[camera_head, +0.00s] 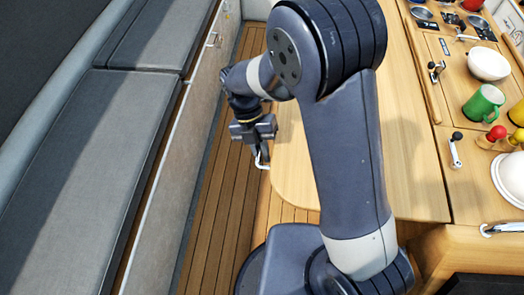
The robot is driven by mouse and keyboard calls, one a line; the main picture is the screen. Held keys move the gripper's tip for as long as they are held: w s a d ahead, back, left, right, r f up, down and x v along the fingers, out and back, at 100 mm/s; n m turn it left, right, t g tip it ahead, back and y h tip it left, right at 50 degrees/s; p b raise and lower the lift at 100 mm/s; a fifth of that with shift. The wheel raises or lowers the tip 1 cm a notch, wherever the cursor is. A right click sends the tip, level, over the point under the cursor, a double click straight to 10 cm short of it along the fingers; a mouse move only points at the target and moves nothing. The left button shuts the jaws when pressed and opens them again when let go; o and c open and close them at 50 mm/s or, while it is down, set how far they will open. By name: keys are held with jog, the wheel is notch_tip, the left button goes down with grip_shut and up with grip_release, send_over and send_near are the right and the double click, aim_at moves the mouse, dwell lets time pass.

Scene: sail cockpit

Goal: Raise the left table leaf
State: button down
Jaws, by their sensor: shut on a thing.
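The left table leaf (410,160) is a pale wooden panel with a rounded near corner, in the middle of the head view. My arm hides much of it. My gripper (261,154) is at the leaf's left edge, over the floor gap, with its fingers pointing down. It is shut on a small pale metal handle (263,164) at that edge. The fingertips are small and partly hidden. I cannot tell the leaf's exact tilt from this view.
A grey cushioned bench (95,125) runs along the left, with slatted floor (205,220) between it and the leaf. At right, the fixed table top carries a green mug (482,103), a white bowl (488,63), red and yellow shakers (495,134) and metal latches (455,150).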

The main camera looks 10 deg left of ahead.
jog(key=c, duration=1.8)
grip_release()
jog(key=shift+a, duration=0.25)
jog(key=shift+o, duration=0.2)
jog(key=shift+d, duration=0.1)
jog(key=b+v, duration=0.1)
jog(key=v, duration=0.9)
jog(key=shift+w+r, duration=0.15)
jog(key=shift+r, duration=0.2)
jog(key=x, duration=1.1)
jog(key=shift+f, duration=0.4)
jog(key=shift+w+p, duration=0.1)
jog(key=shift+p, duration=0.2)
